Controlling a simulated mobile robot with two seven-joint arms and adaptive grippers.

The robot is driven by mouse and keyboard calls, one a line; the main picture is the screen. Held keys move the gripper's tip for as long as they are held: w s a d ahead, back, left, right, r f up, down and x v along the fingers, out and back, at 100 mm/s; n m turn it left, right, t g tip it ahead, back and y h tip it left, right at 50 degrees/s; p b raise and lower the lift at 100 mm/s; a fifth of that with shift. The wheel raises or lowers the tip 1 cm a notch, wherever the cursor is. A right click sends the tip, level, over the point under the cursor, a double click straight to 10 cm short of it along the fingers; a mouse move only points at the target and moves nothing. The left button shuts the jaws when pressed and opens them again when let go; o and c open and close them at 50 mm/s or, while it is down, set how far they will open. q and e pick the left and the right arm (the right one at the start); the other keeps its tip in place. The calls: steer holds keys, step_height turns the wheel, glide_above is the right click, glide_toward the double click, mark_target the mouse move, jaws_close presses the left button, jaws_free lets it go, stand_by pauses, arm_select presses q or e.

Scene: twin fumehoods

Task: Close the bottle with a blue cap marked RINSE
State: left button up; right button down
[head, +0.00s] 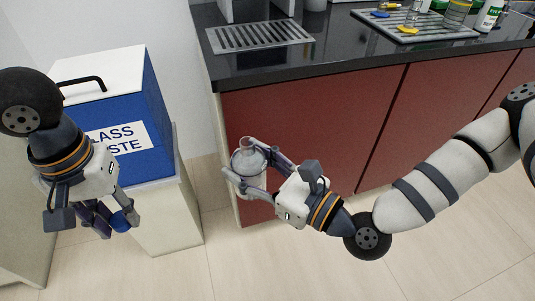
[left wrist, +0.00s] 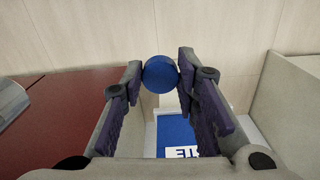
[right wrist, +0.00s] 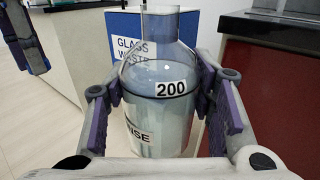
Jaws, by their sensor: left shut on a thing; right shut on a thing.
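The clear bottle (head: 247,160) is held upright by my right gripper (head: 243,170) in front of the red cabinets. In the right wrist view the bottle (right wrist: 160,112) shows a "200" label and a partly visible label ending in "NSE"; its neck has no cap on the part in view, and its top runs out of the frame. The fingers press on both its sides. My left gripper (head: 117,221) is shut on a round blue cap (head: 119,222), left of the bottle and apart from it. The cap (left wrist: 160,74) sits between the fingertips in the left wrist view.
A blue glass waste box (head: 150,95) with a white lid stands on a pale stand between and behind the grippers. The black counter (head: 330,50) carries a metal grate (head: 260,36) and a tray (head: 415,28) with bottles and coloured caps. The floor in front is clear.

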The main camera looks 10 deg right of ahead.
arm_select(q)
steer(key=w+d+r, duration=0.5)
step_height(320, 180, up, 11)
steer(key=m, duration=0.3)
glide_above(247, 144)
steer(key=shift+f, duration=0.1)
steer(key=shift+f, duration=0.15)
steer(key=shift+w+f, duration=0.1)
steer(key=shift+f, duration=1.8)
steer(key=shift+f, duration=0.9)
